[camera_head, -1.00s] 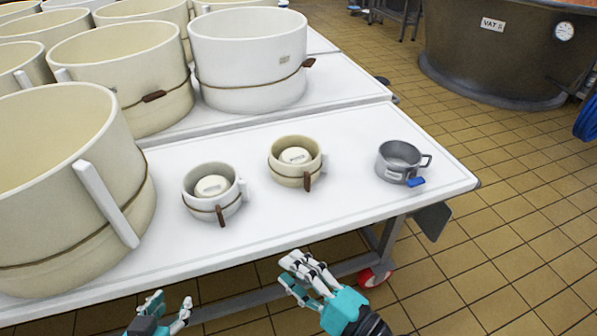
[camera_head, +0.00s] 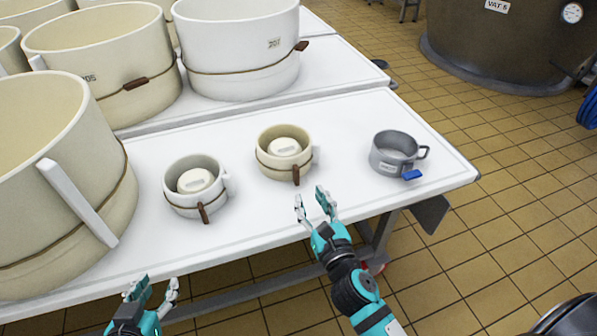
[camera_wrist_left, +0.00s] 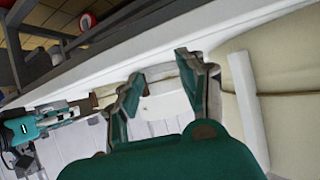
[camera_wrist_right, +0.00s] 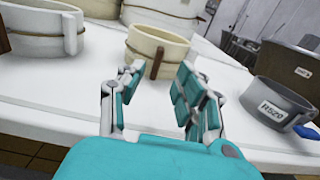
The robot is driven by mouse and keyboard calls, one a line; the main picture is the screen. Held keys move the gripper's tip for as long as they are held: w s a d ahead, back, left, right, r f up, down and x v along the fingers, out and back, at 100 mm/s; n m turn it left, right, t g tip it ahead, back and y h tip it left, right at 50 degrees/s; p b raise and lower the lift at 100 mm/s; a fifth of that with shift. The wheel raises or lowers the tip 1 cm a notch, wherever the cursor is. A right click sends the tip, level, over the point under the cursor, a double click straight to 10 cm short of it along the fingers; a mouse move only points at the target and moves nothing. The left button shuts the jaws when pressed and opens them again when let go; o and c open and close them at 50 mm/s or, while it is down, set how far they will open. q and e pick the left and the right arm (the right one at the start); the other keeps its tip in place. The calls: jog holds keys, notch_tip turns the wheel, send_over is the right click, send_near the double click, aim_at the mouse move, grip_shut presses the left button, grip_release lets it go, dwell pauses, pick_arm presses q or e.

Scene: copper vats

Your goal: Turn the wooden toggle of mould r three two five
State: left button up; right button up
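Two small moulds with brown bands and wooden toggles stand on the white table: a cream one (camera_head: 268,158) with its toggle (camera_head: 296,175) facing the front, and a white one (camera_head: 180,199) with its toggle (camera_head: 203,213). I cannot read a label r three two five on either. My right gripper (camera_head: 312,207) is open and empty at the table's front edge, just in front of the cream mould and apart from it. The right wrist view shows the cream mould (camera_wrist_right: 172,45) beyond the spread fingers. My left gripper (camera_head: 155,287) is open and empty by the front edge, lower left.
A grey metal cup (camera_head: 387,155) with a blue tag stands to the right; its label in the right wrist view seems to end in 520. Large moulds, including a cream one (camera_head: 60,130) and a white one (camera_head: 235,40), crowd the left and back. The table (camera_head: 345,125) is bare between cream mould and cup.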

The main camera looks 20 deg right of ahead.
aim_at(298, 173)
jog(key=w, duration=0.7)
jog(key=shift+w+b, duration=0.35)
jog(key=shift+w, duration=0.5)
pick_arm(q)
jog(key=w+r+t, duration=0.1)
jog(key=d+r, duration=0.1)
jog(key=r, duration=0.1)
jog(key=shift+w+t+h, duration=0.3)
jog(key=shift+w+t, duration=0.1)
pick_arm(e)
grip_shut()
